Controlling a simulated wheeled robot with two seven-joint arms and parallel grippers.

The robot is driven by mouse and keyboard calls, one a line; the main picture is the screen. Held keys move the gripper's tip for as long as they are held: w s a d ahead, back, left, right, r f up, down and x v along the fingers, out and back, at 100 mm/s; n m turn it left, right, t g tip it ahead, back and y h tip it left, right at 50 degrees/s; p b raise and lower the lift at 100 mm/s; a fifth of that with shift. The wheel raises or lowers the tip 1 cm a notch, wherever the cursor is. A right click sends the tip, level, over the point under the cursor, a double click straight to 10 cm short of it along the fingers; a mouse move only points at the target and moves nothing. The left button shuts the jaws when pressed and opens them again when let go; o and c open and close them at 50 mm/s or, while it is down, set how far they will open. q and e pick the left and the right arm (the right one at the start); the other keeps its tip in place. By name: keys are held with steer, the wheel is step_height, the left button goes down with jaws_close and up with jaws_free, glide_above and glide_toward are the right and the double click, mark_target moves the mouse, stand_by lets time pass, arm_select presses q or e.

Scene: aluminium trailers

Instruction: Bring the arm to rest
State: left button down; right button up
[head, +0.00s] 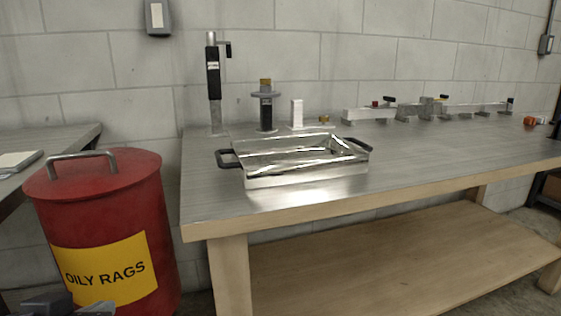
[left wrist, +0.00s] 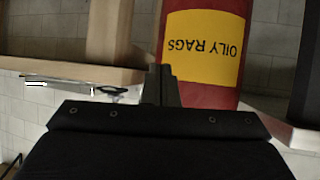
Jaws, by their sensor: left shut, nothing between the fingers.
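My left gripper (head: 68,304) shows only in part at the bottom left corner of the head view, low in front of the red oily rags bin. In the left wrist view its fingers (left wrist: 161,84) are together and hold nothing. That view is upside down, with the bin's yellow label (left wrist: 204,47) beyond the fingers. My right arm and gripper are in neither view.
The red bin (head: 100,215) stands between a left bench (head: 60,138) and a workbench (head: 420,168). On the workbench are a metal tray (head: 300,180) with black handles, a tall upright tool (head: 213,80), and a row of metal fittings (head: 425,108).

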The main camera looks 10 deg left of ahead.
arm_select(q)
steer(key=d+f+m+g+h, duration=0.1)
steer(key=d+f+g+h, duration=0.25)
steer(key=f, duration=0.65)
steer(key=d+f+m+g+h, duration=0.1)
steer(key=d+f+g+h, duration=0.2)
steer(key=f, duration=0.7)
step_height(320, 180, up, 37)
steer(key=d+p, duration=0.1)
steer(key=p, duration=3.6)
steer(key=shift+s+d+p, duration=0.15)
steer(key=shift+s+p, duration=0.15)
steer(key=shift+t, duration=0.25)
